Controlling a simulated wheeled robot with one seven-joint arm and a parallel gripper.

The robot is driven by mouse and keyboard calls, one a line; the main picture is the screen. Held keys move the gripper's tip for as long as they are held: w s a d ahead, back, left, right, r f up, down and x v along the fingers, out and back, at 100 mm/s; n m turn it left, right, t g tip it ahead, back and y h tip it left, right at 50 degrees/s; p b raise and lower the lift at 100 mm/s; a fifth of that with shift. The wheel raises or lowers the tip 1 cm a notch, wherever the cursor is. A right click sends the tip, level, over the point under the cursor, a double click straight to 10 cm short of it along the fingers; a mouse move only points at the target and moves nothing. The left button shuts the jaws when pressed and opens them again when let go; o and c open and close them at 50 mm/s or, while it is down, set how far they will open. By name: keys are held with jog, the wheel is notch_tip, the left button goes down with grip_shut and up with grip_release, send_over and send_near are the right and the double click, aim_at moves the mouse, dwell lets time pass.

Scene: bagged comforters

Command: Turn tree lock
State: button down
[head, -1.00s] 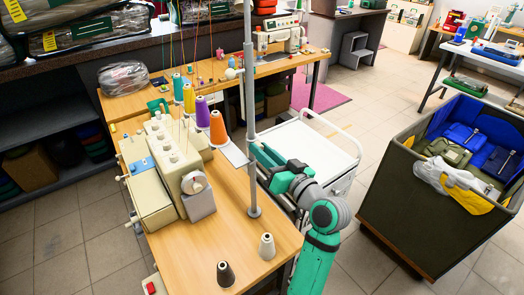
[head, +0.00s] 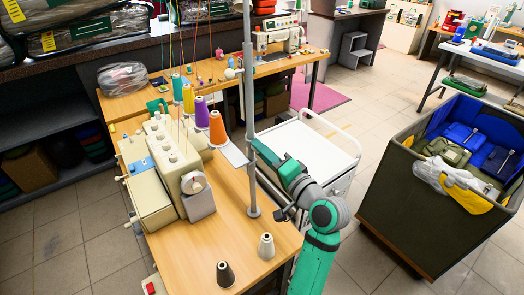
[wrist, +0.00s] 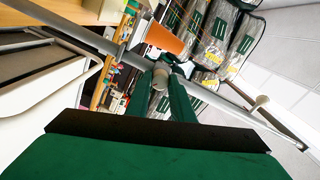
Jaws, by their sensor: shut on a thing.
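The thread tree's grey pole (head: 248,110) stands upright on a round foot on the sewing table, beside the cream serger (head: 178,165). In the wrist view the pole (wrist: 95,38) runs diagonally across the picture. A small grey knob-like part, seemingly the tree lock (wrist: 161,77), sits at the pole between my fingertips. My gripper (wrist: 160,88) has its two green fingers shut on this part. In the head view my gripper (head: 260,152) reaches the pole from the right, and the lock is too small or hidden to make out there.
Thread cones, among them an orange one (head: 217,128), stand left of the pole. A white cone (head: 266,246) and a dark cone (head: 226,274) stand at the table's front. A white cart (head: 305,150) is behind my arm, and a dark bin (head: 440,205) stands right.

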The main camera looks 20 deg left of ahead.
jog(key=shift+w+m, duration=0.1)
jog(key=shift+m, duration=0.5)
jog(key=c, duration=1.5)
grip_release()
jog(key=shift+c, duration=0.2)
jog(key=v, duration=1)
jog(key=shift+s+d, duration=0.3)
